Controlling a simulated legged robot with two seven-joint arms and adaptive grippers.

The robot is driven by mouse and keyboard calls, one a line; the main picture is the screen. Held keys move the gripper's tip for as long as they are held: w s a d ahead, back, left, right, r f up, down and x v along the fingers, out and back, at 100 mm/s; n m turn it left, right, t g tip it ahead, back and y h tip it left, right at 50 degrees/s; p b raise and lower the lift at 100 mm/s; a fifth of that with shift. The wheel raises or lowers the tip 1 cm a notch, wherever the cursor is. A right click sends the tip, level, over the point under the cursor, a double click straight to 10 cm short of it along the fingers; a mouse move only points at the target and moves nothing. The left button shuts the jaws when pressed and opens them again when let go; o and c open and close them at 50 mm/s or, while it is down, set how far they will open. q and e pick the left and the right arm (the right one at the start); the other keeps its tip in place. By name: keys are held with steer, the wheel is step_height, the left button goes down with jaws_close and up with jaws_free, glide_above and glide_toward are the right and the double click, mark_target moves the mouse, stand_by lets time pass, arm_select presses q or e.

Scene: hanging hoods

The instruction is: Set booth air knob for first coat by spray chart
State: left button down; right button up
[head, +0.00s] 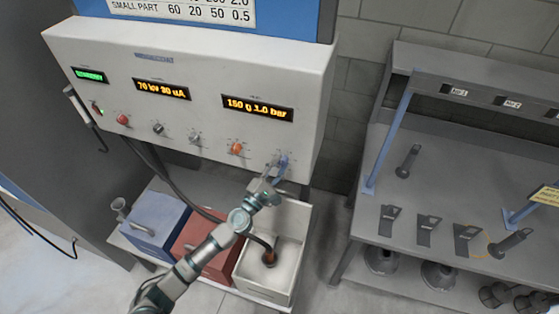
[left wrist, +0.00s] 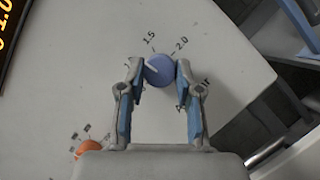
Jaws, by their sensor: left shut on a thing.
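The blue air knob (left wrist: 159,70) is on the lower right of the white control panel (head: 190,75); it also shows in the head view (head: 284,160). My left gripper (left wrist: 160,72) is shut on it, one fingertip on each side. The knob's white mark points up-left, towards a partly hidden label beginning with 1; 1.5 and 2.0 are printed clockwise of it. The right display (head: 258,108) reads 150 g 1.0 bar. The spray chart (head: 185,10) is cut off at the top; its lowest row reads SMALL PART 60 20 50 0.5. My right gripper is not in view.
An orange knob (head: 236,148) is left of the blue one. Other displays read STANDBY and 70 kV 30 uA. Blue (head: 157,222), red (head: 190,246) and white (head: 290,262) boxes stand below the panel. A grey bench (head: 460,190) with tools is at right.

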arm_select(q)
steer(key=m+g, duration=0.1)
steer(key=m, duration=0.2)
steer(key=m+g, duration=0.1)
steer(key=m, duration=0.2)
steer(key=shift+g+h, duration=0.3)
steer(key=shift+g, duration=0.1)
steer(key=shift+m, duration=0.7)
steer(key=shift+s+f+g, duration=0.15)
steer(key=shift+g, duration=0.15)
steer(key=c, duration=0.8)
jaws_free()
steer(key=shift+c, duration=0.2)
steer(key=shift+o, duration=0.3)
